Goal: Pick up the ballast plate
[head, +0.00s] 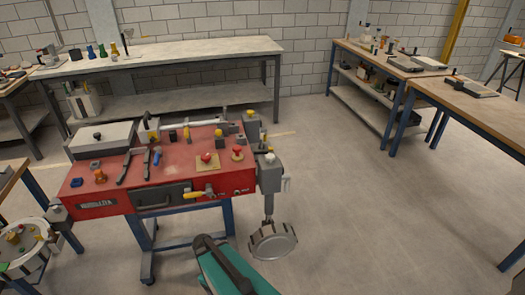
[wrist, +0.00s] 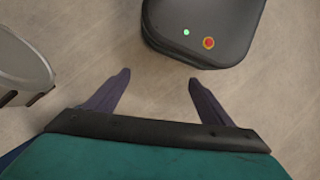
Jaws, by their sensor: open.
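My gripper (wrist: 158,76) shows in the wrist view with its two dark fingers spread wide. It is open, with nothing between the fingers but bare floor below. In the head view only my teal arm shows at the bottom edge; the fingertips cannot be made out. I cannot pick out the ballast plate for certain in either view. A red workbench (head: 88,207) stands left of centre in the head view, with many small items on its top. A round metal pan-like part (head: 273,241) is at its lower right corner, close to my arm.
A round tray with coloured pieces (head: 25,245) is at the lower left. A long grey bench (head: 190,52) stands behind the red one. Wooden benches (head: 480,98) stand at the right. The floor (head: 370,210) between is clear.

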